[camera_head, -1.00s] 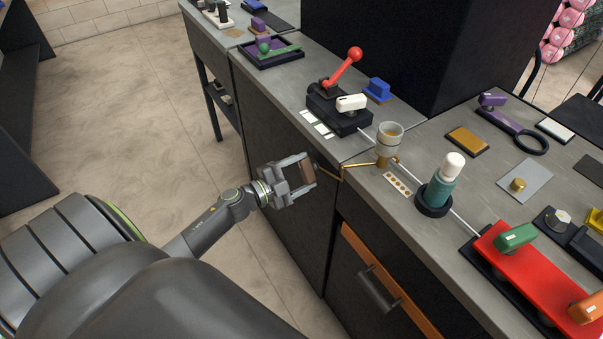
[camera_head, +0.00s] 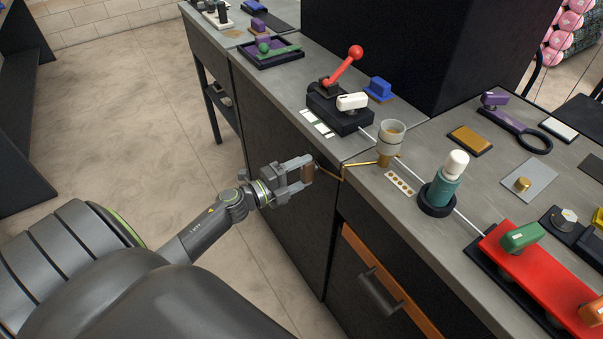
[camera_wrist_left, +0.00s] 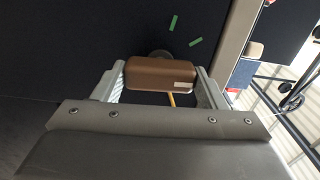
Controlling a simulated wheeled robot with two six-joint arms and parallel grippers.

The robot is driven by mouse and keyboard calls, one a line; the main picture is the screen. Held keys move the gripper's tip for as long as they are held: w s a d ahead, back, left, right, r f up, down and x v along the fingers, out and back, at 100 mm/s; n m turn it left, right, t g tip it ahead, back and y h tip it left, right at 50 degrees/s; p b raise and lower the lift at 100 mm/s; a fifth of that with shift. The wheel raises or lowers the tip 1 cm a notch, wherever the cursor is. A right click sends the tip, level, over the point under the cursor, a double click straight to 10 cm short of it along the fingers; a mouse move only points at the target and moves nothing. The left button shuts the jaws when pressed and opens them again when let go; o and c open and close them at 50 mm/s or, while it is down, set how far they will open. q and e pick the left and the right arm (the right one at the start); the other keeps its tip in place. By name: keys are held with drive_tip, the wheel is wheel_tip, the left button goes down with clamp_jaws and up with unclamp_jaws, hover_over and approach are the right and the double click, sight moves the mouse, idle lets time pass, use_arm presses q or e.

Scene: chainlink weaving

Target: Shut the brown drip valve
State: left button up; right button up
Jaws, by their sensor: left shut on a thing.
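The brown drip valve (camera_head: 307,173) is a small brown block handle on the dark cabinet front, just below the counter edge. In the left wrist view the brown handle (camera_wrist_left: 160,74) lies lengthwise across the picture, with a pale label at its right end. My left gripper (camera_head: 303,172) is shut on the handle, one finger at each end. It also shows in the left wrist view (camera_wrist_left: 160,80). A thin brass pipe (camera_head: 357,165) runs from behind the handle to a glass cup (camera_head: 390,137) on the counter. My right gripper is not in view.
Two green marks (camera_wrist_left: 184,32) are on the dark panel beside the handle. An orange-trimmed drawer with a dark handle (camera_head: 378,291) is to the right. A red lever (camera_head: 345,66), teal bottle (camera_head: 445,182) and red block (camera_head: 540,265) stand on the counter.

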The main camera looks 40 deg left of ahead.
use_arm(q)
drive_tip(key=shift+f, duration=0.1)
drive_tip(key=o, duration=1)
drive_tip(key=shift+s, duration=0.1)
drive_tip(key=shift+b+v, duration=1.35)
drive_tip(key=shift+v, duration=7.3)
